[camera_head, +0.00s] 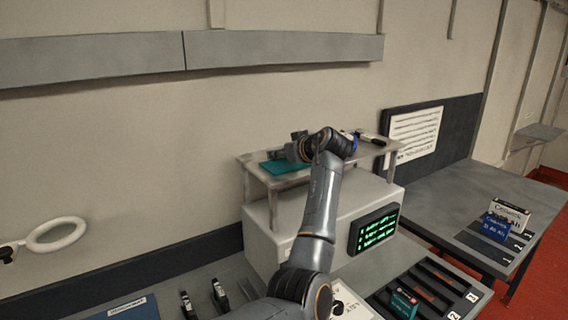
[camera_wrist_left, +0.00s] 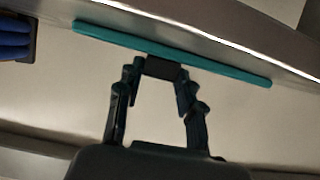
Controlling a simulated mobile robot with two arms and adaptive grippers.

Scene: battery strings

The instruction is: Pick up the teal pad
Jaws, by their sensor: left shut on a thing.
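The teal pad (camera_head: 283,167) is at the left part of a raised metal shelf (camera_head: 256,163) in the head view. In the left wrist view the pad (camera_wrist_left: 110,40) shows as a thin teal strip, seen nearly edge-on. In the head view my left gripper (camera_head: 291,151) and arm cover part of the pad and shelf. I cannot tell whether the pad is clear of the shelf. My right gripper is not in view.
The shelf stands over a white device with a green-text display (camera_head: 376,229). A black-handled object (camera_head: 373,139) lies on the shelf's right part. Boxes (camera_head: 509,215) stand on the right table. A magnifier ring (camera_head: 56,234) is at the left. A dark tray lies in front.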

